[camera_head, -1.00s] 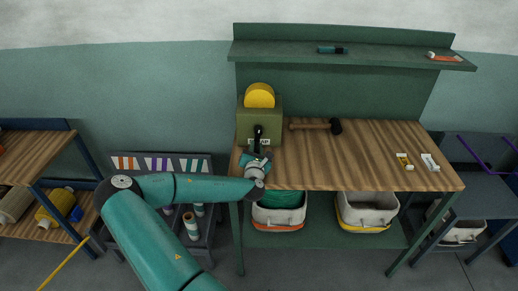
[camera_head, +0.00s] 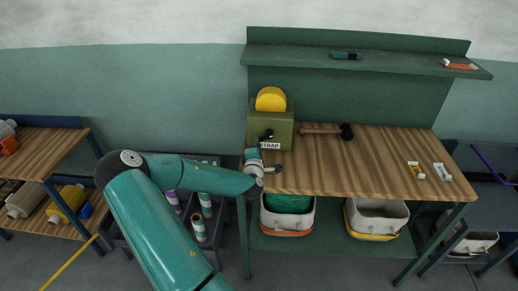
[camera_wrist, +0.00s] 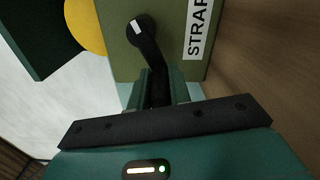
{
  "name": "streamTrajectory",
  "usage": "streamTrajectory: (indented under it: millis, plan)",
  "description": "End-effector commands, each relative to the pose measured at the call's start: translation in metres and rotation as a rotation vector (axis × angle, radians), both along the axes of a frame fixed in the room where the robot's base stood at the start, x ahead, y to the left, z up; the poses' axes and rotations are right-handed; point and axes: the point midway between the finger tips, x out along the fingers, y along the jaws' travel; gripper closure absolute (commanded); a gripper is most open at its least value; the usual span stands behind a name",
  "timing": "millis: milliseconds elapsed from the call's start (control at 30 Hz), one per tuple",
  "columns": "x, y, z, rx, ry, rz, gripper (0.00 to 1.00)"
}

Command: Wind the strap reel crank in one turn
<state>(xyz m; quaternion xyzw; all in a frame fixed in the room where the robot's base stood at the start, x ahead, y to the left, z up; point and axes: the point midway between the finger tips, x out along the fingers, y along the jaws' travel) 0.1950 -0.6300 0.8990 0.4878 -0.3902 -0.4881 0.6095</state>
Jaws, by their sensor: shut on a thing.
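The strap reel is an olive-green box (camera_head: 283,113) with a yellow disc (camera_head: 270,99) in its top and a white STRAP label (camera_head: 270,145) on its front. It stands at the left end of the wooden bench. Its black crank (camera_wrist: 150,52) shows in the wrist view, with its hub at the upper left and its arm running down between my jaws. My gripper (camera_wrist: 160,95) is shut on the crank's lower end, which the jaws partly hide. In the head view my gripper (camera_head: 254,156) is just in front of the box and covers part of the crank.
A mallet (camera_head: 328,131) lies on the bench right of the box. Small packets (camera_head: 416,170) lie near the bench's right end. Two bins (camera_head: 286,222) (camera_head: 376,218) stand on the shelf below. The middle of the bench top (camera_head: 360,170) is clear.

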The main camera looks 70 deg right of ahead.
Motion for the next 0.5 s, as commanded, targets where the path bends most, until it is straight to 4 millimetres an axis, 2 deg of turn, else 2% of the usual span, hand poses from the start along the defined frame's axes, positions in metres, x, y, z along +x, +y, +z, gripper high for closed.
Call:
streamTrajectory:
  millis: [500]
  plan:
    - [0.005,0.0,0.025,0.104,-0.481,0.001,1.0]
